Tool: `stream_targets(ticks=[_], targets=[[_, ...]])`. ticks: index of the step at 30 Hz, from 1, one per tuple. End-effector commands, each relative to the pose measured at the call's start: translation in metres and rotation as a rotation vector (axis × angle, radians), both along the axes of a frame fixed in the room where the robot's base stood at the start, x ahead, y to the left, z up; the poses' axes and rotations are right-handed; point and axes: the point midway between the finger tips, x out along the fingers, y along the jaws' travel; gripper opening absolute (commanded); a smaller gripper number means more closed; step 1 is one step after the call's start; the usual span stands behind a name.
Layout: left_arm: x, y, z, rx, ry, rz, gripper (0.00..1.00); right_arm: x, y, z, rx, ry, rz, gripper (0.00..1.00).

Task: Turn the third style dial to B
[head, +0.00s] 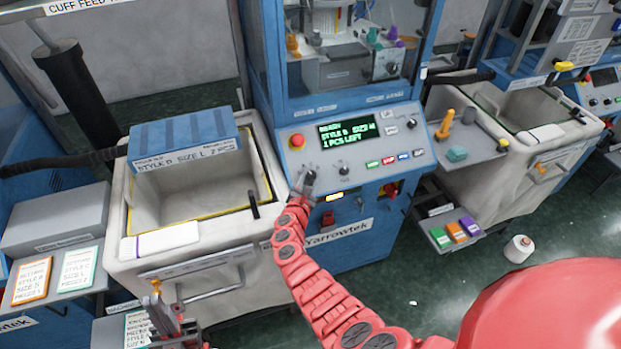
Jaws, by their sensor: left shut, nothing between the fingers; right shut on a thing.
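The middle blue machine has a sloped grey control panel (375,150) with a small screen (349,132), which seems to read style D, size M, 1 pcs left. Two dark dials sit below the screen. My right gripper (304,184), on the red arm, is shut on the left dial (309,175) and partly covers it, so its pointer setting cannot be read. The other dial (345,170) stands free to its right. My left gripper (156,292) is low at the left, shut and empty, in front of the pale bin.
A red stop button (297,141) is at the panel's left end. A pale bin (133,220) with a blue labelled lid box (183,139) stands left of the panel. A side shelf (470,138) holds yellow and green pieces.

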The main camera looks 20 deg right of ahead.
Motion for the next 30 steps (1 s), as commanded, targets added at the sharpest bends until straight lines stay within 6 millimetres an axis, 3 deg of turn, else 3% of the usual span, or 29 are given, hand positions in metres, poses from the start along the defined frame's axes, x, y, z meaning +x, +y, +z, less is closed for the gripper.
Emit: stream_targets(ticks=[17,18,21,23,30], targets=[[0.0,0.0,0.0003,0.0,0.0,0.0,0.0,0.0006,0.0008,-0.0003,0.025,0.002,-0.028,0.0],[0.0,0.0,0.0003,0.0,0.0,0.0,0.0,0.0005,0.0007,-0.0003,0.025,0.002,-0.028,0.44],[0.0,0.0,0.0003,0.0,0.0,0.0,0.0,0.0005,0.0006,-0.0001,0.025,0.001,-0.029,0.62],[0.0,0.0,0.0003,0.0,0.0,0.0,0.0,0.0006,0.0006,0.0,0.025,0.001,-0.029,0.71],[0.0,0.0,0.0003,0.0,0.0,0.0,0.0,0.0005,0.0004,0.0002,0.024,0.001,-0.029,0.71]])
